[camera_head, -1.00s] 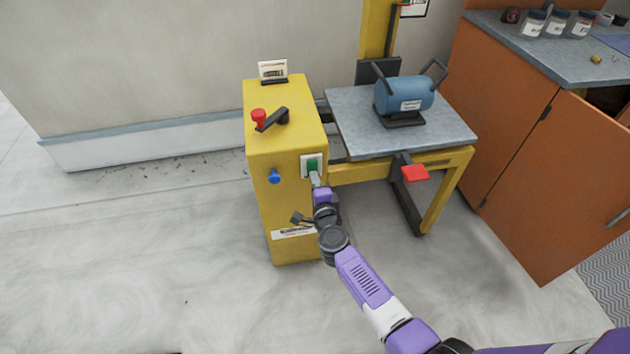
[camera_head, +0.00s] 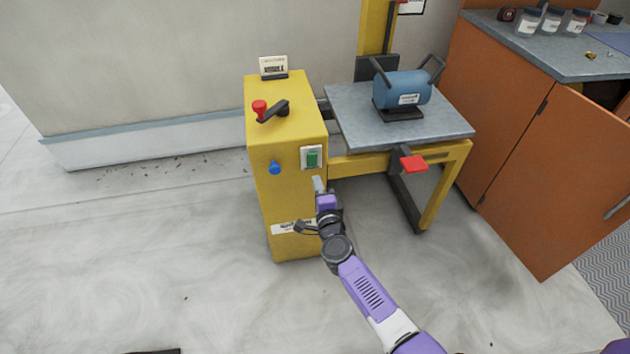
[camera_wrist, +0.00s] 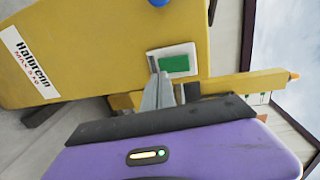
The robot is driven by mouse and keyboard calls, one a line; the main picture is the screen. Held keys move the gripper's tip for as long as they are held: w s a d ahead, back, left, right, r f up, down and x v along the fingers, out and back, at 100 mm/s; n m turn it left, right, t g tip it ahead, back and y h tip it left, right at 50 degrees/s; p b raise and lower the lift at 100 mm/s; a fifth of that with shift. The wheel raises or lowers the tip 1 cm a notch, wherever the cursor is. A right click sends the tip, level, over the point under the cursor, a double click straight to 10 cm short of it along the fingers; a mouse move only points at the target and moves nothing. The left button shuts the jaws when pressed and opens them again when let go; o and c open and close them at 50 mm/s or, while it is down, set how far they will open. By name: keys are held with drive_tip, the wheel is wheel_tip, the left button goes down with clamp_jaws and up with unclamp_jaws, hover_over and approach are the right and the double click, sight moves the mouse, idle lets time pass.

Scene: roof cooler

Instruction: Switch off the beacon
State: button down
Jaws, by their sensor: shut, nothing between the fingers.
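A green rocker switch (camera_head: 312,158) in a white plate is on the front of the yellow cabinet (camera_head: 290,190), near its right edge. In the wrist view the green switch (camera_wrist: 174,64) lies just beyond my fingertips. My gripper (camera_head: 318,182) is shut and empty, just below the switch in the head view and apart from it. Its closed fingers (camera_wrist: 162,88) point toward the switch plate in the wrist view. I cannot tell which way the rocker is pressed. No beacon can be made out in these frames.
A blue knob (camera_head: 274,168) sits left of the switch. A red-knobbed black lever (camera_head: 272,110) is on the cabinet top. A grey table (camera_head: 350,120) with a blue machine (camera_head: 403,88) and a red pedal-like handle (camera_head: 413,163) stand right. Floor at left is clear.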

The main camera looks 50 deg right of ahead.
drive_tip(key=s+a+f, duration=0.1)
drive_tip(key=s+a, duration=0.3)
drive_tip(key=s, duration=0.3)
drive_tip(key=shift+s+a+f, duration=0.15)
drive_tip(key=shift+a+f, duration=0.15)
drive_tip(key=shift+a, duration=0.1)
drive_tip(key=s+a+r+n+t+y+p, duration=0.1)
drive_tip(key=s+a+r+n+t, duration=0.15)
drive_tip(key=r+n, duration=0.25)
drive_tip(key=s+a+r+n+t+y, duration=0.1)
drive_tip(key=s+a+r+n, duration=0.1)
drive_tip(key=a+r+n, duration=0.25)
drive_tip(key=s+a+r+n+y+p, duration=0.2)
drive_tip(key=s+a+r+n, duration=0.2)
drive_tip(key=s, duration=0.5)
drive_tip(key=s+a+r+n+g+y+p, duration=0.1)
drive_tip(key=s+a+r+n+y+p, duration=0.1)
drive_tip(key=s+a+r+n, duration=0.2)
drive_tip(key=s+a+r+n+g+y+p, duration=0.1)
drive_tip(key=s+a+r+n+y+p, duration=0.1)
drive_tip(key=s+r+n, duration=0.5)
drive_tip(key=s+a+r+y, duration=0.1)
drive_tip(key=s+a, duration=0.1)
drive_tip(key=s, duration=0.4)
drive_tip(key=shift+s+a, duration=0.35)
